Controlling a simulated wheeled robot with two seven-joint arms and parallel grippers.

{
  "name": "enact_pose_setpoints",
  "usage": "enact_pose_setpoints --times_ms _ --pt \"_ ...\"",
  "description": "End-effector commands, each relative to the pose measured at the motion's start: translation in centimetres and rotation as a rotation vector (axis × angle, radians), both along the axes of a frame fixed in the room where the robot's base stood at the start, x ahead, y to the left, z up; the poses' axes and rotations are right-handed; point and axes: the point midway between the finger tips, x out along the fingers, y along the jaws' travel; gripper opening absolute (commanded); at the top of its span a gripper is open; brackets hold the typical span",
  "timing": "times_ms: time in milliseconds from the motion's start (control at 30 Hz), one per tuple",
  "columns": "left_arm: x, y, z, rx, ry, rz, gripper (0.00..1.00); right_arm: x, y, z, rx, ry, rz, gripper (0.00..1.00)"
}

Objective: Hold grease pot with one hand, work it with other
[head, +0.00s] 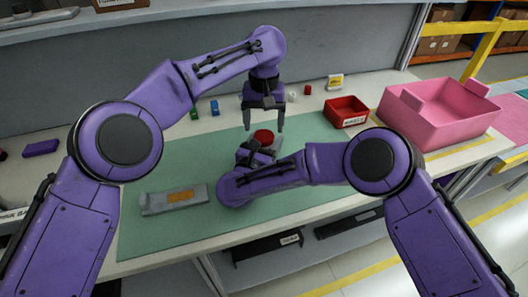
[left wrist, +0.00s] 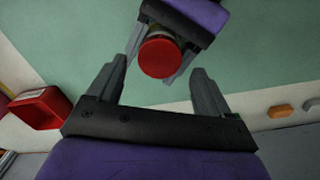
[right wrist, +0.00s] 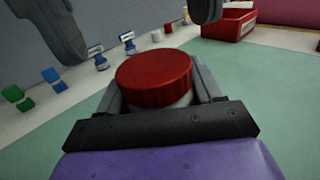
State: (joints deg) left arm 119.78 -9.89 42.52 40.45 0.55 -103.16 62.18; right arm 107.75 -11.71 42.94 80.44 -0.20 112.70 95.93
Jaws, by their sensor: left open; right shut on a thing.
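The grease pot (head: 264,137) has a round red lid and a pale body. It stands upright over the green mat (head: 150,228); I cannot tell whether it touches the mat. My right gripper (head: 262,150) is shut on the pot's body from the near side, with a finger on each side below the lid, as the right wrist view of the pot (right wrist: 155,82) shows. My left gripper (head: 264,122) is open and empty, pointing down above and just behind the pot. In the left wrist view the red lid (left wrist: 159,57) lies beyond and between the open fingertips.
A small red bin (head: 346,112) and a large pink crate (head: 440,112) stand at the right. A grey module (head: 174,199) lies on the mat's front left. Small blue, green, white and red parts line the back. A purple block (head: 40,148) lies far left.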

Motion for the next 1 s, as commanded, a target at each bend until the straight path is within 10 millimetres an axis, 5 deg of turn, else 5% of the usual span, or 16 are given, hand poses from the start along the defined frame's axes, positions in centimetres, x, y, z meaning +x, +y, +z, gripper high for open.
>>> enact_pose_setpoints --times_ms 200,567,767,1000 --pt "0.0 0.0 -2.8 -0.001 0.001 0.000 0.80 0.0 0.0 0.0 0.000 0.001 0.000 0.00" --pt "0.0 0.0 -3.4 0.000 -0.001 -0.002 0.80 0.0 0.0 0.0 0.000 0.001 0.000 0.00" --pt "0.0 0.0 -3.4 0.000 -0.001 -0.001 0.23 0.0 0.0 0.0 0.000 0.001 0.000 0.00" --pt "0.0 0.0 -3.3 0.000 -0.001 -0.125 0.22 0.0 0.0 0.0 0.000 0.001 0.000 0.00"
